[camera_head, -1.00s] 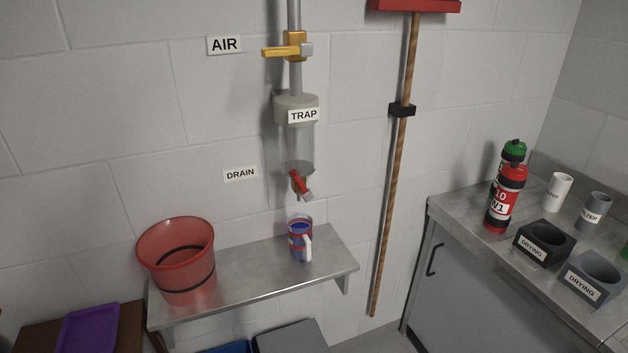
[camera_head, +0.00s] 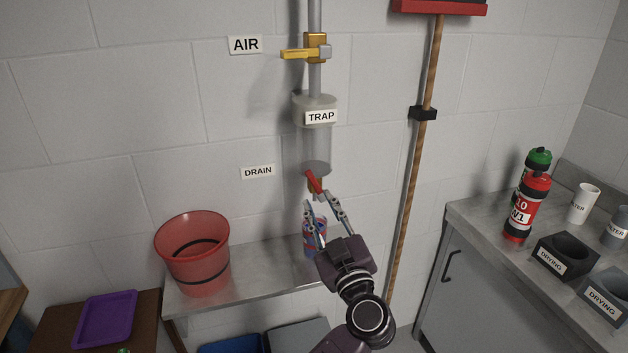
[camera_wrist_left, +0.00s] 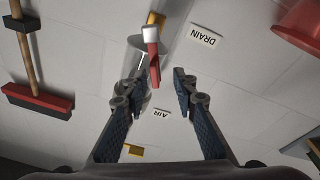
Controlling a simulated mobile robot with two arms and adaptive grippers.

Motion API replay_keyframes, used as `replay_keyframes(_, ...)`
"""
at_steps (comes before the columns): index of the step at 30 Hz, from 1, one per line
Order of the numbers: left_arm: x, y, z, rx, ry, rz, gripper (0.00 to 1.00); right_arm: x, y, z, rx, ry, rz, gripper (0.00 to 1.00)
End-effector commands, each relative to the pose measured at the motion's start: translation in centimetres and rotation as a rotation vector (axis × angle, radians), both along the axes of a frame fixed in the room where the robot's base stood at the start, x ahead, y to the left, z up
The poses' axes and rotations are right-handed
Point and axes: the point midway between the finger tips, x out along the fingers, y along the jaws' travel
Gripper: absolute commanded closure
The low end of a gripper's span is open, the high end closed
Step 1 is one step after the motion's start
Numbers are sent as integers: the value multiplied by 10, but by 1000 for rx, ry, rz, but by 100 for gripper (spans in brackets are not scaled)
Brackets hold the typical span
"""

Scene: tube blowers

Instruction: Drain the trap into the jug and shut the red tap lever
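The trap (camera_head: 316,145) is a clear cylinder with a pale cap on the wall. Below it, the red tap lever (camera_head: 313,181) sits slanted on a small brass tap; it also shows in the left wrist view (camera_wrist_left: 153,64). The jug (camera_head: 308,243), with blue and red on it, stands upright on the shelf under the tap, partly hidden by my gripper. My left gripper (camera_head: 318,200) is open and empty just below the lever. In the wrist view the lever appears between the fingers, nearer the picture-left one; I cannot tell whether they touch. My right gripper is not in view.
A red bucket (camera_head: 192,252) stands on the left of the metal shelf (camera_head: 250,277). A yellow AIR lever (camera_head: 298,54) is above the trap. A broom (camera_head: 421,140) hangs to the right, beside a counter with bottles.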

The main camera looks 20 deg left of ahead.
Motion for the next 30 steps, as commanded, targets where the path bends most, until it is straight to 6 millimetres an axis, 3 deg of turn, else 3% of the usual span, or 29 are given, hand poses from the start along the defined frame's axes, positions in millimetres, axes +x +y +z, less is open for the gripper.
replay_keyframes(1, -4, -2, 15, -46, 17, 5, 74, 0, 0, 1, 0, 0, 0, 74)
replay_keyframes(3, -8, -6, 24, -87, 56, 5, 74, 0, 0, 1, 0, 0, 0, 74)
replay_keyframes(9, -10, -10, 30, -125, 117, -7, 74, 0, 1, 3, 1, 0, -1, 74)
replay_keyframes(22, 42, 25, 30, -121, 118, -6, 74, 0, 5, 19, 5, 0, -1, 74)
replay_keyframes(30, 52, 32, 29, -124, 118, -7, 74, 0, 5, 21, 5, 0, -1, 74)
